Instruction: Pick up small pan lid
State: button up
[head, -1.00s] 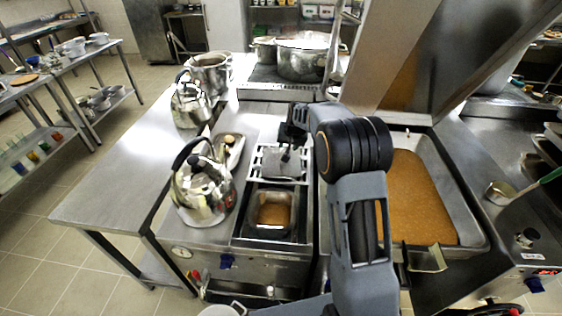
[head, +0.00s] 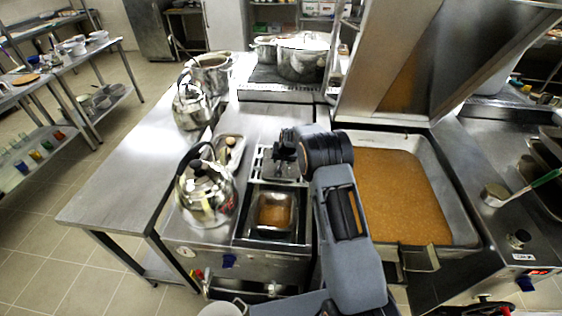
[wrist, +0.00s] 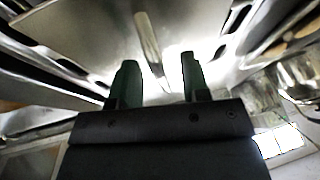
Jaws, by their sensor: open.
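My gripper (wrist: 158,62) is open, with two green fingers apart and nothing between their tips. In the head view my gripper (head: 284,158) hangs over the fryer unit, behind the small rectangular pan (head: 273,212) with brown contents. A grey flat plate (head: 280,170) lies below it, partly hidden by my gripper; I take this for the small pan lid but cannot be sure. In the wrist view a shiny metal surface (wrist: 100,50) lies ahead, with a narrow upright metal bar (wrist: 147,38) ahead of the gap between the fingers. I cannot tell whether anything touches.
A kettle (head: 205,190) stands left of the small pan, and a small tray (head: 228,152) lies behind it. A large pan (head: 462,232) of brown food is at right under a raised lid (head: 390,55). Pots (head: 303,62) stand behind.

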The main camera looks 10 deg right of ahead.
jog(key=shift+w+f, duration=0.2)
jog(key=shift+f, duration=0.15)
jog(key=shift+c, duration=0.4)
grip_shut()
